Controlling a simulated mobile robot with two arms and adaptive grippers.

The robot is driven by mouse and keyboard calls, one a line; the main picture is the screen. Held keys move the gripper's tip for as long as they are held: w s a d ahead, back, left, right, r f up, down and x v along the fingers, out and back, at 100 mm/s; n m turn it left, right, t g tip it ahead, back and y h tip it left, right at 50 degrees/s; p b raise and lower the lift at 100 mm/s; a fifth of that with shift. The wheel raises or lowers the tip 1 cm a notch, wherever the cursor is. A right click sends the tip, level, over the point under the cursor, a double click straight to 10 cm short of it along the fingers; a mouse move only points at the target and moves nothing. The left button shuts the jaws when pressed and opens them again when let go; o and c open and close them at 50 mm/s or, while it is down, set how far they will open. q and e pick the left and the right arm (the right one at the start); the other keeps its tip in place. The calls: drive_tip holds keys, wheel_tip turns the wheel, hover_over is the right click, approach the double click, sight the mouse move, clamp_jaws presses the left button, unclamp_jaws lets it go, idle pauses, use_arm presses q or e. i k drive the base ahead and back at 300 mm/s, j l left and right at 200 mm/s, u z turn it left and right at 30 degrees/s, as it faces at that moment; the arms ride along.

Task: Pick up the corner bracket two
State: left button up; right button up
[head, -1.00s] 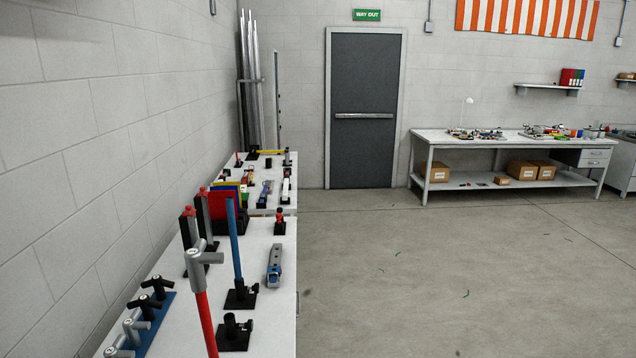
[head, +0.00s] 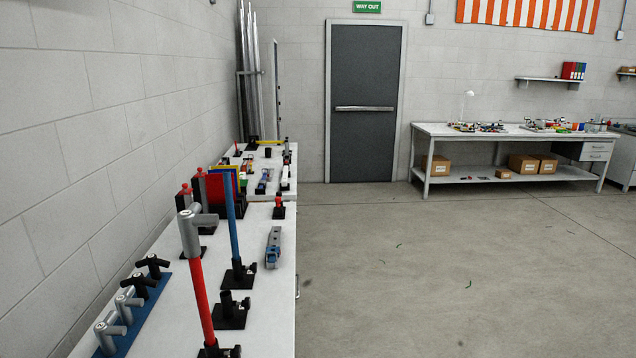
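Several corner-shaped fittings stand on a blue strip (head: 125,339) at the near left of the bench. Two are black (head: 143,283) and stand at its far end; grey ones (head: 111,331) stand nearer. Another grey corner fitting (head: 196,218) sits on top of an upright red tube (head: 200,305). I cannot read any label that tells which one is corner bracket two. Neither of my grippers is in view.
The white bench (head: 165,325) runs along the left wall. A blue tube (head: 232,232) stands in a black base, near an empty-looking black holder (head: 230,312) and a blue-grey tool (head: 273,248). Open floor (head: 430,270) lies to the right. A second workbench (head: 500,180) stands at the back.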

sight(105, 331)
drive_tip(key=u, duration=1.25)
